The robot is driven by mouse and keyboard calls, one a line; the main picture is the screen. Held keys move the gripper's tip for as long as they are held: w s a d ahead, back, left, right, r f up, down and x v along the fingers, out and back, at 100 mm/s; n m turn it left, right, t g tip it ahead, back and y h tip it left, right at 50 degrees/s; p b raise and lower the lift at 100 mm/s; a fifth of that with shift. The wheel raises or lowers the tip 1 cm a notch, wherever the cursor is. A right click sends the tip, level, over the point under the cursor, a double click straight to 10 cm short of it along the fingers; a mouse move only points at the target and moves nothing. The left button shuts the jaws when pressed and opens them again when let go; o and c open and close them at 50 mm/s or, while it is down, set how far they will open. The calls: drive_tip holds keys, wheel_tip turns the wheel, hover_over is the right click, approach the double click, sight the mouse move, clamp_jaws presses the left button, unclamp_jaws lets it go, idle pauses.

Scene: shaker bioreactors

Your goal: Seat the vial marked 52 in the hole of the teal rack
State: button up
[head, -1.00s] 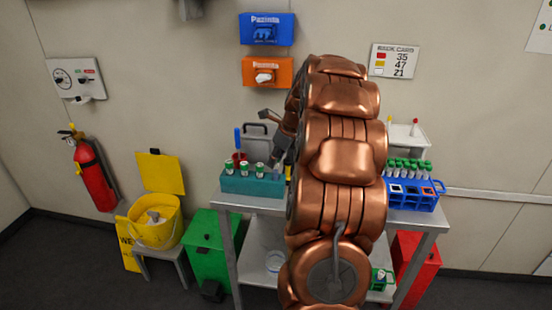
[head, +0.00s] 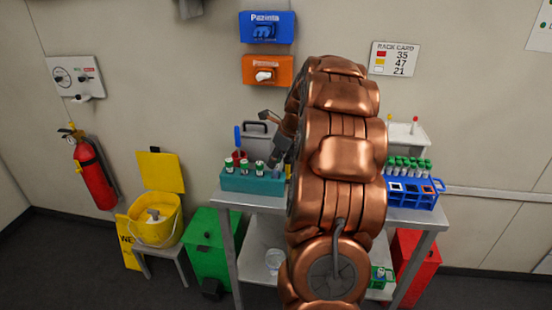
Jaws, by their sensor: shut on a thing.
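The teal rack (head: 252,185) stands on the left end of the metal table. Several green-capped vials (head: 244,165) stand in a row in it. My gripper (head: 277,162) is at the right end of this rack, low and close to it, partly hidden by my copper arm. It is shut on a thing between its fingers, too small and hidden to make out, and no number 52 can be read. I cannot tell whether the held thing is in a hole or above it.
A blue rack (head: 415,198) with several green-capped vials stands on the right end of the table (head: 262,204). A grey container (head: 258,136) and a blue-handled tool (head: 238,138) are behind the teal rack. My arm covers the table's middle.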

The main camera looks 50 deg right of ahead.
sight(276, 167)
drive_tip(key=shift+f, duration=1.6)
idle(1.9)
drive_tip(key=o, duration=0.9)
drive_tip(key=shift+o, duration=0.2)
drive_tip(key=v, duration=1.2)
drive_tip(key=shift+s, duration=0.1)
